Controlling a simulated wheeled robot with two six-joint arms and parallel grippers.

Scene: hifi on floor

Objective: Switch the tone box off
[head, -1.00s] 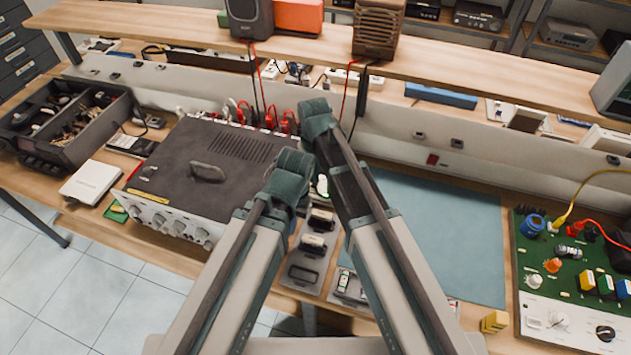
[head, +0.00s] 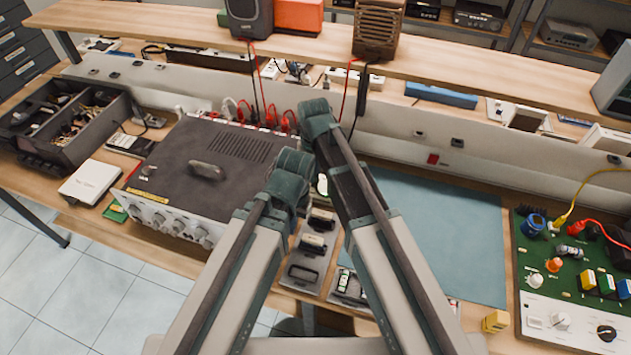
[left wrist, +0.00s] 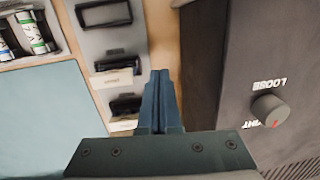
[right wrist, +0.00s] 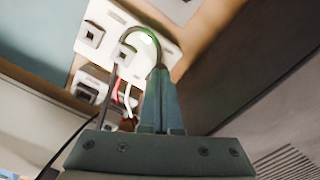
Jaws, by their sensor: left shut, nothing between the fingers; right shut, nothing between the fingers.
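No label reading tone box is legible, so I cannot tell for sure which box it is. A dark amplifier-like box (head: 190,165) with front knobs and a top handle stands left of my arms; its dark surface, with a knob (left wrist: 270,110) marked LOOSE, is right in the left wrist view. White modules (right wrist: 130,40) with a cable and green glow lie just beyond my right gripper (right wrist: 158,75), which is shut and empty. My left gripper (left wrist: 160,75) is shut and empty over the bench, beside a grey module strip (left wrist: 105,45). In the head view my arms hide both fingertips.
A blue mat (head: 440,230) lies right of my arms. A green board (head: 570,265) with knobs and cables is at far right. Red and black leads hang from the shelf (head: 440,70) behind. A parts tray (head: 60,120) is at far left.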

